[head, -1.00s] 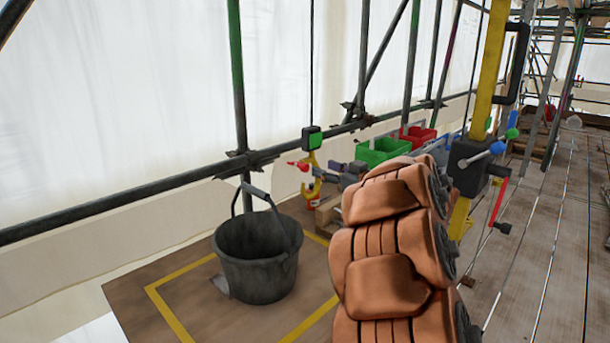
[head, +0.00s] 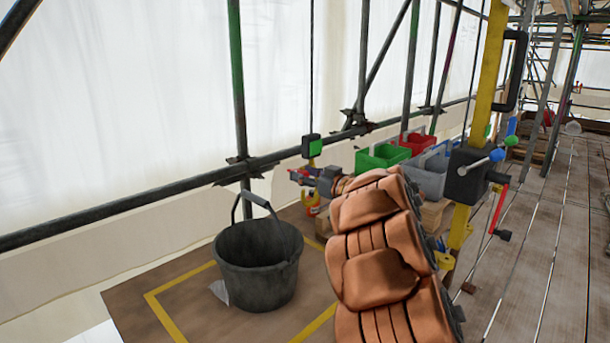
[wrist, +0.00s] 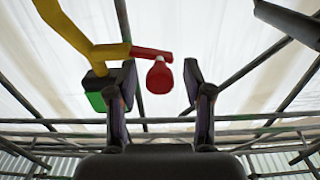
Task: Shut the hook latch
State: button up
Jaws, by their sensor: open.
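The yellow hook (wrist: 72,28) hangs below a green and black block (head: 312,146). In the wrist view its red latch (wrist: 150,53) sticks out sideways from the yellow metal and ends in a rounded red knob (wrist: 160,77). My gripper (wrist: 160,85) is open, with one finger on each side of the knob in that view. I see gaps on both sides and cannot tell how deep the knob sits between the fingers. In the head view my gripper (head: 298,177) is at the hook and hides most of it and the latch.
A black bucket (head: 257,262) stands on a board with yellow lines, below and left of my gripper. Green (head: 382,157) and red (head: 417,141) crates stand behind. A yellow post (head: 488,70) with a black box and levers rises at right. Scaffold tubes run behind the hook.

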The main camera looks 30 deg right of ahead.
grip_shut()
dwell(0.4)
